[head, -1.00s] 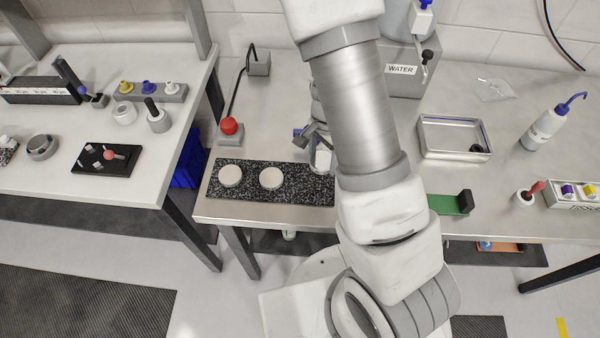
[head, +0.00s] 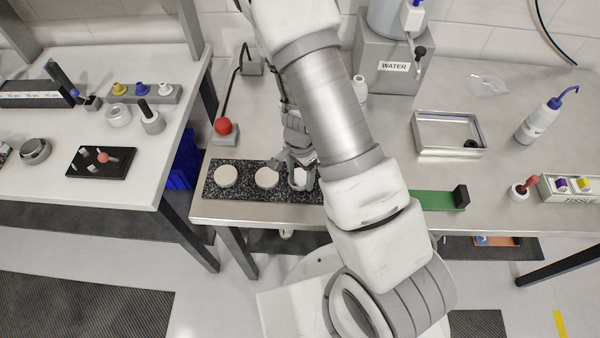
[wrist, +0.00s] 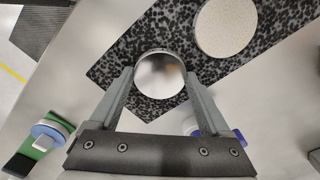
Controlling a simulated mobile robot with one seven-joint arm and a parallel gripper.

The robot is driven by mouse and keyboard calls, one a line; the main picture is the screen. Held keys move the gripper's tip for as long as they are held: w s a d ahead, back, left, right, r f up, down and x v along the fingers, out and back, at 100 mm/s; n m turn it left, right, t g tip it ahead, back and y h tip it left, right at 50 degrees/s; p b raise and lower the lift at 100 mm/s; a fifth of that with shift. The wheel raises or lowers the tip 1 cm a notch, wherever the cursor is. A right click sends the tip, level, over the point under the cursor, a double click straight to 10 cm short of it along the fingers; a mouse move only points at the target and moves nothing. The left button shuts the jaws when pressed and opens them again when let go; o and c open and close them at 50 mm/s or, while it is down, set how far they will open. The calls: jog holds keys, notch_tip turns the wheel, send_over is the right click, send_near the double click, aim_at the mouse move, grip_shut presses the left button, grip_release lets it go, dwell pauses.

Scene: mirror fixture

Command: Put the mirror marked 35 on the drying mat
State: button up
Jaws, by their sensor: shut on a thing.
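My gripper (wrist: 160,82) is shut on a round, shiny mirror (wrist: 160,70), with one finger on each side of its rim. No number can be read on it. In the head view my gripper (head: 297,175) is at the right part of a black-and-white speckled mat (head: 243,195), which looks like the drying mat. The mirror is over this mat (wrist: 125,65) in the wrist view; I cannot tell whether it touches. Two pale discs (head: 225,176) (head: 266,177) lie on the mat to the left of my gripper. One disc (wrist: 226,25) also shows in the wrist view.
A red button (head: 223,127) stands behind the mat. A green strip with a black block (head: 460,197) lies to the right, partly behind my arm. A metal tray (head: 448,150) and a grey water tank (head: 388,65) stand farther back. The bench's front edge is close to the mat.

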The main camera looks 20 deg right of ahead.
jog(key=o, duration=1.3)
jog(key=shift+f, duration=0.1)
notch_tip(320, 180, up, 12)
jog(key=r+p, duration=0.1)
jog(key=p, duration=0.1)
notch_tip(320, 180, up, 16)
jog(key=n+t+y, duration=0.2)
jog(key=n, duration=0.4)
send_over(300, 177)
jog(key=s+a, duration=0.2)
jog(key=s, duration=0.2)
jog(key=s+d+r+n+t, duration=0.1)
jog(key=s+r+n, duration=0.1)
jog(key=s+r, duration=0.1)
jog(key=s+d+r+n+t+h, duration=0.1)
jog(key=s+r+n, duration=0.1)
jog(key=s+r, duration=0.2)
jog(key=s+d+r+n+t+h, duration=0.1)
jog(key=s+r+n, duration=0.1)
jog(key=s+r, duration=0.1)
jog(key=shift+s+d+r+n+t, duration=0.2)
jog(key=shift+s+r+n+t, duration=0.1)
jog(key=shift+r, duration=0.25)
